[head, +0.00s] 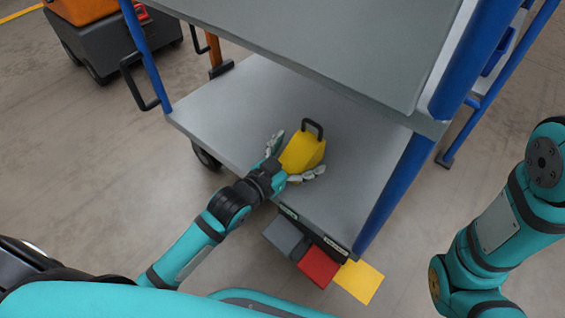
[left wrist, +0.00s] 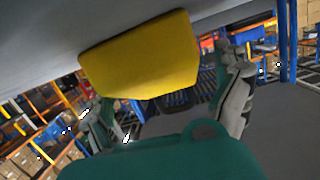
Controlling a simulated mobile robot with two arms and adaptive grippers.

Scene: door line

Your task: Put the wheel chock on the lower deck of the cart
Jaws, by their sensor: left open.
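The yellow wheel chock (head: 302,153) with a black handle is on the lower deck (head: 240,100) of the cart, near its front edge. It also shows in the left wrist view (left wrist: 140,58), where its yellow body meets a grey surface. My left gripper (head: 294,158) is open, with one finger on each side of the chock. Both fingers show apart from the chock's body in the left wrist view (left wrist: 168,105). My right arm is at the right edge of the head view; its gripper is not in view.
The cart's upper deck (head: 320,40) hangs over the lower one, with blue posts (head: 395,190) at the corners. Grey, red and yellow patches (head: 318,267) lie by the front edge. An orange and black machine (head: 105,40) stands at the back left. The deck left of the chock is clear.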

